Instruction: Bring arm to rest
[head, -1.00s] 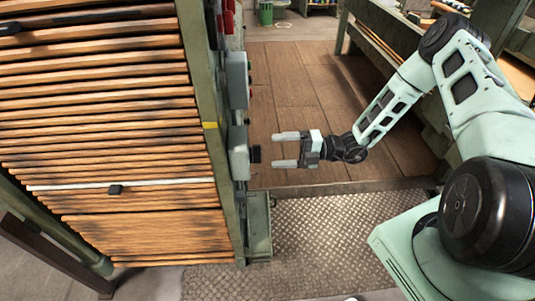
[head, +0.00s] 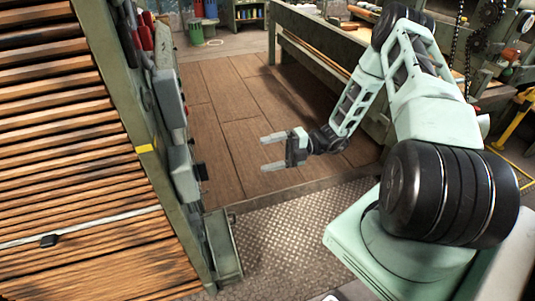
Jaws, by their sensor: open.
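My gripper (head: 272,152) is in the middle of the head view, at the end of my bent pale-green arm. Its two light-grey fingers point left and stand apart, with nothing between them. A clear gap of floor lies between the fingertips and the slatted frame's side post on the left. My upper arm rises at the right and the forearm comes down from it to the gripper.
A wooden slatted frame (head: 70,150) fills the left, with grey boxes (head: 184,172) on its green post. A green workbench (head: 335,45) stands behind my arm. Below are a brown plank floor (head: 225,120) and a metal tread plate (head: 280,225). A green bin (head: 195,33) stands far back.

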